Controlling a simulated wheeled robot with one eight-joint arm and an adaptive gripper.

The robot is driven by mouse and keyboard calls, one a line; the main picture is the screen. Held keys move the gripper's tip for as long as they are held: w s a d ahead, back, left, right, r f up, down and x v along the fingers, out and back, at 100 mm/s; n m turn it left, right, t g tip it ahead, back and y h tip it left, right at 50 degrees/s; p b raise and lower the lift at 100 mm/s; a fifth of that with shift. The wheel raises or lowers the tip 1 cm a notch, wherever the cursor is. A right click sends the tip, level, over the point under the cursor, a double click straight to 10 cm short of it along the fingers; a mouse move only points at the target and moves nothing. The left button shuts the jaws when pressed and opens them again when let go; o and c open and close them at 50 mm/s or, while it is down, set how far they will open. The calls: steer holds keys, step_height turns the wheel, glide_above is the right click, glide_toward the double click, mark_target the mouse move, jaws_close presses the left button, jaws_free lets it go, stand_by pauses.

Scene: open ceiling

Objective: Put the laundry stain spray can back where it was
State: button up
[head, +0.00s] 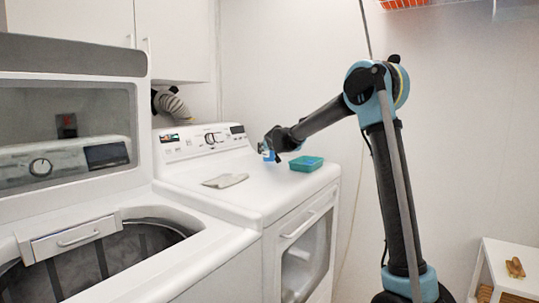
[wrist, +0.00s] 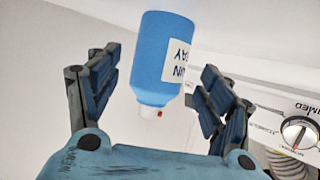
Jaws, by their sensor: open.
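The laundry stain spray can (wrist: 163,62) is a blue bottle with a white label, a white neck and a small red nozzle mark. In the wrist view it appears cap-down, and the control panel lettering there is also upside down. My gripper (wrist: 160,78) is open, with one finger on each side of the can and visible gaps between. In the head view the can (head: 268,155) shows small and blue under my gripper (head: 270,146), at the back of the white dryer top (head: 245,190). Its base contact is too small to tell.
A teal tray (head: 306,164) sits right of the can on the dryer. A grey cloth (head: 225,181) lies to the left. The control panel (head: 200,141) rises behind. An open washer (head: 110,250) stands at the left. A white shelf (head: 505,262) with a brush is lower right.

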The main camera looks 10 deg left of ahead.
steer(key=shift+v, duration=3.55)
